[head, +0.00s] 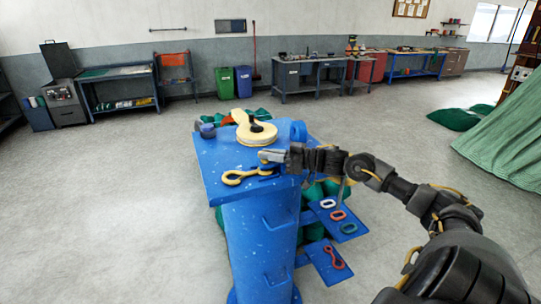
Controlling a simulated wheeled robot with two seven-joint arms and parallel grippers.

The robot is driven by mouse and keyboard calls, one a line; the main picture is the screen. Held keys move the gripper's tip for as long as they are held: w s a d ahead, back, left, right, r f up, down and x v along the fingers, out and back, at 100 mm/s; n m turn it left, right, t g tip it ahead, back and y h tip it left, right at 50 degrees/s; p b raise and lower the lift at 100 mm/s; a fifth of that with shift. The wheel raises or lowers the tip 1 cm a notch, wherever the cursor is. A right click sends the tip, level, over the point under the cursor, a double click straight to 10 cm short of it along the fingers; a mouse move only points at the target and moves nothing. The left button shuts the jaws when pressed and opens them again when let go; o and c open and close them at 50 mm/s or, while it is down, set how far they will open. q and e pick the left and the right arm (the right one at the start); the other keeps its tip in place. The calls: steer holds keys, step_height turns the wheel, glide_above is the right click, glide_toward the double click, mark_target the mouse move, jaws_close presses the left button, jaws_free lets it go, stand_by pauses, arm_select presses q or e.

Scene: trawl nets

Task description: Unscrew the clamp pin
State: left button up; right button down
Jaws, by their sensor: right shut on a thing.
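The blue stand (263,235) has a flat top. My right gripper (268,156) reaches in from the right, just above the clamp. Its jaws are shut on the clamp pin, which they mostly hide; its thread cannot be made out. My left gripper is not in view.
A yellow block with a dark centre (256,133) lies further back on the stand's top. Blue side shelves (340,228) hold coloured links and a red hook (334,257). Green netting (505,145) lies at the right. The floor at left is clear.

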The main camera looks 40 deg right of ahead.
steer(key=c, duration=1.5)
jaws_free()
steer(key=shift+f, duration=0.1)
steer(key=shift+s+d+f+b, duration=0.1)
steer(key=shift+s+d+b, duration=0.25)
steer(key=shift+s+d, duration=0.1)
steer(key=b+v, duration=0.2)
steer(key=v, duration=0.6)
steer(key=shift+s, duration=0.1)
steer(key=shift+s+d, duration=0.4)
steer(key=shift+s, duration=0.15)
